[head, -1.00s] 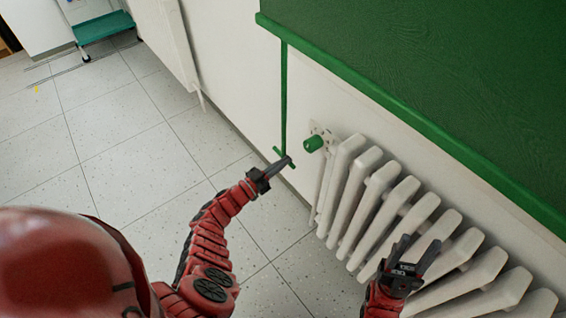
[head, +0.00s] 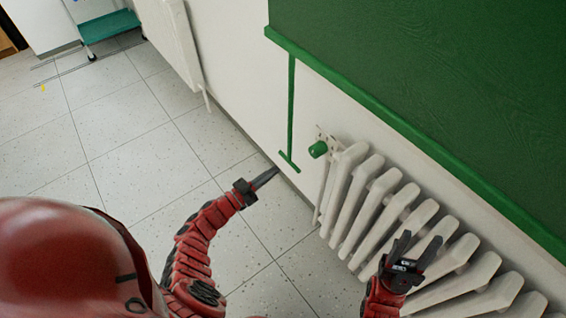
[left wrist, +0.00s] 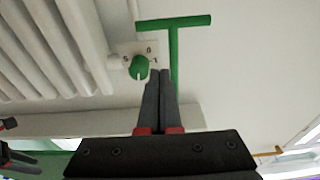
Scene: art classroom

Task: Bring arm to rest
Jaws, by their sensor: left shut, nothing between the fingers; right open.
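My left gripper (head: 266,178) is shut and empty, over the floor to the left of the radiator. In the left wrist view its fingers (left wrist: 159,88) lie together. They point toward the green valve knob (left wrist: 139,67) and the green T-shaped bar (left wrist: 174,55), and I cannot tell the gap to them. My right gripper (head: 418,248) is open and empty, in front of the white radiator (head: 372,200), fingers pointing up and to the right. In the head view the green knob (head: 318,149) sits at the radiator's upper left end.
A green panel (head: 430,80) with a thin green leg (head: 291,110) stands over the radiator. A white panel (head: 170,40) leans along the wall. A teal cart shelf (head: 108,26) stands far back. The tiled floor (head: 130,140) at left is mostly clear.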

